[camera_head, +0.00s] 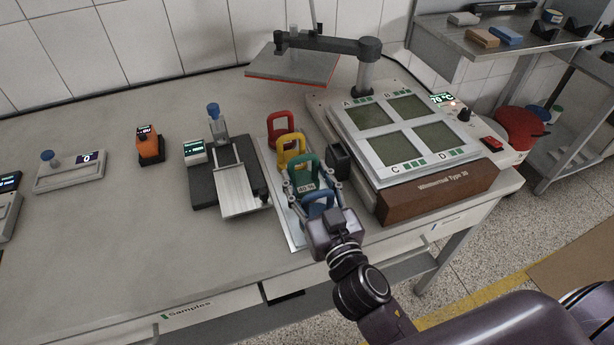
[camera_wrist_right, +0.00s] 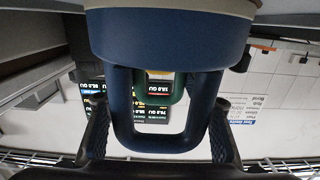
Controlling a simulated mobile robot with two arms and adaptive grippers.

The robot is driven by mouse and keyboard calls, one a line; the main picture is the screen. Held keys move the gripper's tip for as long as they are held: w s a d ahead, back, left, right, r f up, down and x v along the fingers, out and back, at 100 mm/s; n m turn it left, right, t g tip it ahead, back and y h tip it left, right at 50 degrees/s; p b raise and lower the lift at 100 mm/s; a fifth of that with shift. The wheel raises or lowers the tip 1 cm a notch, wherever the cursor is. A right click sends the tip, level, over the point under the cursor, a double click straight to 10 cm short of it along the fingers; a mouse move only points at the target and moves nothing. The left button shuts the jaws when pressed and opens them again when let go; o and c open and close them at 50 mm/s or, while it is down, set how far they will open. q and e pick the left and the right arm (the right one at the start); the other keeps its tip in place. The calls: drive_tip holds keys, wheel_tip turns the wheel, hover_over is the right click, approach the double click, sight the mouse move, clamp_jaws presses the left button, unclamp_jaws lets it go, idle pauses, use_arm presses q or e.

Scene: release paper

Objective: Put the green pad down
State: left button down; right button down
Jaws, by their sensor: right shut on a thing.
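The green pad (camera_head: 303,170), a block with a loop handle, stands third in a row on a pale tray (camera_head: 287,212), just beyond the blue pad (camera_head: 318,200). My right gripper (camera_head: 314,187) is at the near end of the row. In the right wrist view, the blue pad (camera_wrist_right: 170,38) fills the top, and its loop handle sits between the two fingers, which are shut on it. The green handle (camera_wrist_right: 178,92) shows smaller, through the blue loop. Whether the blue pad touches the tray is hidden. My left gripper is out of view.
Yellow (camera_head: 291,147) and red (camera_head: 282,127) pads stand farther along the row. A hot plate with panels A to D (camera_head: 465,178) is close on the right. A black and silver device (camera_head: 235,190) is on the left. The table's front left is clear.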

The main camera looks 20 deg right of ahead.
drive_tip(key=shift+s+f+b, duration=0.15)
drive_tip(key=shift+f+b, duration=0.35)
drive_tip(key=c, duration=1.3)
unclamp_jaws()
drive_tip(key=shift+f, duration=0.25)
drive_tip(key=o, duration=0.4)
drive_tip(key=shift+r, duration=0.15)
drive_tip(key=shift+r, duration=0.15)
